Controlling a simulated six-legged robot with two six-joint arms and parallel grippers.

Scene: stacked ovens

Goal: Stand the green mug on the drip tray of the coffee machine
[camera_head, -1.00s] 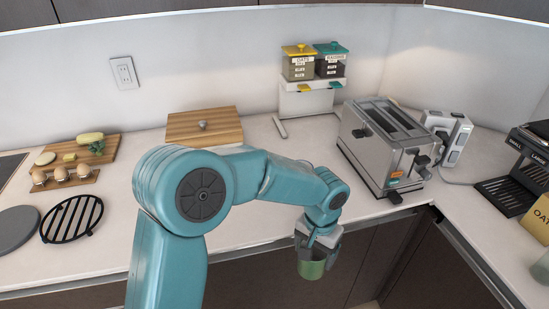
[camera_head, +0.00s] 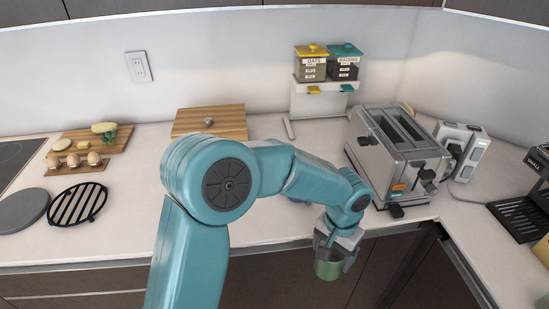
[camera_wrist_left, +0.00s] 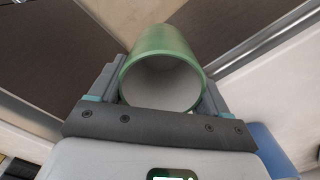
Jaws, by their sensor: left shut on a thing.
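The green mug (camera_head: 327,268) is held by my left gripper (camera_head: 335,250) in front of the counter edge, over the dark cabinet fronts. In the left wrist view the mug (camera_wrist_left: 163,50) sits between the two fingers, its open mouth and pale inside facing the camera. The gripper is shut on it. The black coffee machine (camera_head: 540,160) is cut off at the right edge of the head view. Its dark slatted drip tray (camera_head: 518,219) shows there with nothing on its visible part. My right gripper is not in view.
A steel toaster (camera_head: 395,155) stands near the counter corner, with a grey-white appliance (camera_head: 462,150) behind it. A dispenser rack (camera_head: 320,95) stands at the back. A cutting board (camera_head: 210,123), egg holder (camera_head: 75,168) and black trivet (camera_head: 78,204) lie left. Counter between toaster and drip tray is clear.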

